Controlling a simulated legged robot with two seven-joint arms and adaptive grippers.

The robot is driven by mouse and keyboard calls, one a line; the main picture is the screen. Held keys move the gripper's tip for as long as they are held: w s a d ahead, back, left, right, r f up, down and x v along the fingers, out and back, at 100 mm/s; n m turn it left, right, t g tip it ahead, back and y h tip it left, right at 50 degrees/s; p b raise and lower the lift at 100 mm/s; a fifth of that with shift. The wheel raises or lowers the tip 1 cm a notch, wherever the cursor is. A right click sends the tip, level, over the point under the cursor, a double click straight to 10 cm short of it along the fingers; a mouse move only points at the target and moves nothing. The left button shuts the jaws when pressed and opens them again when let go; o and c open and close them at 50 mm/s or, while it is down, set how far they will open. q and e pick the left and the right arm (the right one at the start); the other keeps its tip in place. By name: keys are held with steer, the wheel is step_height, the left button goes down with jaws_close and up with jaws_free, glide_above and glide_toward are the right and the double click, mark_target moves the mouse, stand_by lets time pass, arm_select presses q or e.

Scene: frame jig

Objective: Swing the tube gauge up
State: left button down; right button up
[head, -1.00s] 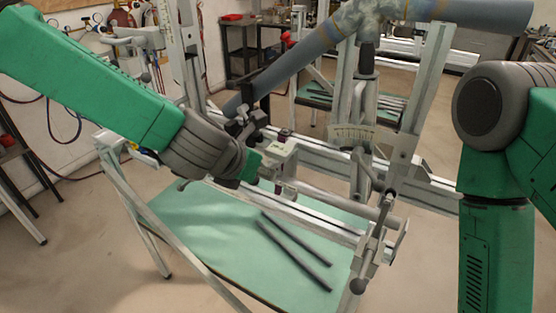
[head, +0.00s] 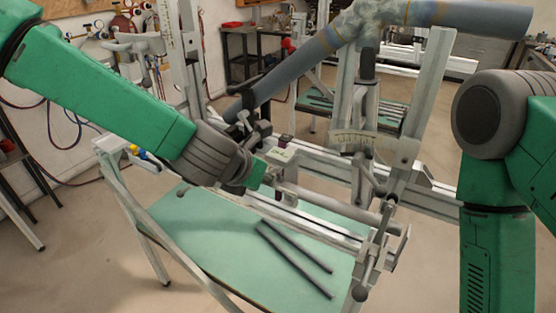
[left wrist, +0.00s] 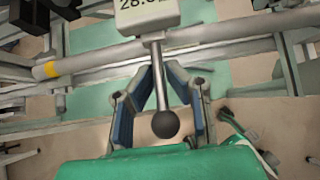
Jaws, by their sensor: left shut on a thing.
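The tube gauge (left wrist: 146,14) is a pale box with a numeric display, cut off by the top edge of the left wrist view. A thin metal rod with a dark ball knob (left wrist: 165,124) extends from it toward my wrist. My left gripper (left wrist: 161,78) is shut on this rod, its blue-padded fingers on both sides, with the knob between them. In the head view a pale box (head: 283,152) shows beside my left gripper (head: 258,174), whose fingertips are hard to make out. My right arm shows at the right, but its gripper is out of view.
The metal jig carries a graduated dial plate (head: 366,143) and a large blue-grey tube (head: 312,62) crossing above. Two dark rods (head: 293,258) lie on the green shelf (head: 210,235) below.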

mark_target(275, 161)
arm_select(q)
steer(key=shift+w+r+p, duration=0.25)
steer(key=shift+r+p, duration=0.75)
steer(key=shift+r, duration=0.25)
steer(key=shift+d, duration=0.1)
steer(key=shift+w+d+r+p, duration=0.1)
steer(key=shift+w+r+p, duration=0.1)
steer(key=shift+r+p, duration=0.4)
steer(key=shift+w+d+r+p, duration=0.1)
steer(key=shift+w+r+p, duration=0.05)
steer(key=shift+r+p, duration=0.45)
steer(key=shift+f, duration=0.1)
steer(key=shift+w+d+r+p, duration=0.1)
steer(key=shift+w+r+p, duration=0.15)
steer(key=shift+r+p, duration=0.45)
steer(key=shift+w+d+r+p, duration=0.25)
steer(key=shift+r+p, duration=0.1)
steer(key=shift+p, duration=0.1)
